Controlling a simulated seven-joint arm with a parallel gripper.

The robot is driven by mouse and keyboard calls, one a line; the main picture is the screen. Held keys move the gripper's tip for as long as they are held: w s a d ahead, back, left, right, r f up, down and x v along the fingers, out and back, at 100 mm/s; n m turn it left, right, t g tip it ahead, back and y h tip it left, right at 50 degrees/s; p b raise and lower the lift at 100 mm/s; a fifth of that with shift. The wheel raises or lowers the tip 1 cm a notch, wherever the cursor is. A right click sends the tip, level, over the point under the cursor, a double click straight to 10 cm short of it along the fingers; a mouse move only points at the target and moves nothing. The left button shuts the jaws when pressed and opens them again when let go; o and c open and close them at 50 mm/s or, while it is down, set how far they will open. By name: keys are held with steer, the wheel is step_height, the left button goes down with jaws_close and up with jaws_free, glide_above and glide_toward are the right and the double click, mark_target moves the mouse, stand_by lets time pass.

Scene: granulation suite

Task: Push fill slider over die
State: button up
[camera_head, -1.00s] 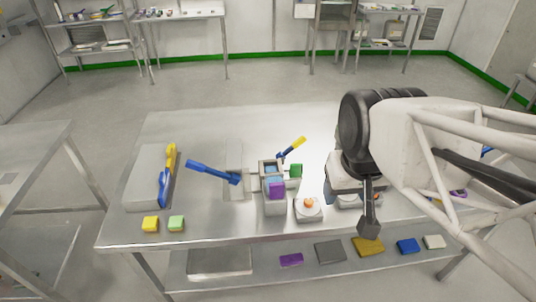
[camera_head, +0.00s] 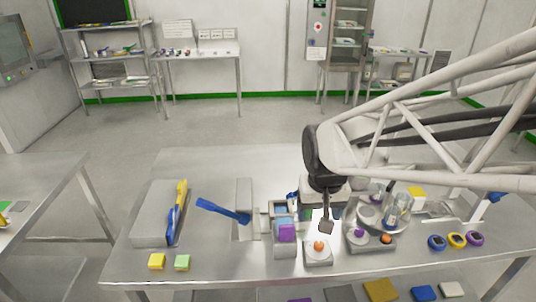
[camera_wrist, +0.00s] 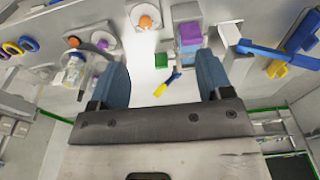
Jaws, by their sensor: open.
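A press-like device stands mid-table. It has a square grey frame with blue inside (camera_head: 280,208), a purple block (camera_head: 286,232) at its front and a blue lever (camera_head: 222,210) to its left. In the wrist view the purple block (camera_wrist: 189,32) is at the top, with a green block (camera_wrist: 161,61) and a yellow-and-blue handle (camera_wrist: 167,84) nearby. I cannot tell for sure which part is the fill slider, or where the die is. My gripper (camera_head: 326,228) is right of the device, above the table. In the wrist view its two fingers are apart and nothing is between them.
A grey base with an orange button (camera_head: 318,246) is near the gripper. A base with a purple knob (camera_head: 359,233) and a clear container (camera_head: 396,208) are to the right. A grey block with a yellow-and-blue handle (camera_head: 178,208) is at left.

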steer(key=g, duration=0.1)
glide_above(287, 225)
step_height(287, 225, down, 9)
steer(key=shift+f, duration=0.2)
steer(key=shift+f, duration=0.1)
steer(key=shift+f, duration=3.8)
steer(key=c, duration=1)
steer(key=shift+o, duration=0.2)
steer(key=w, duration=1)
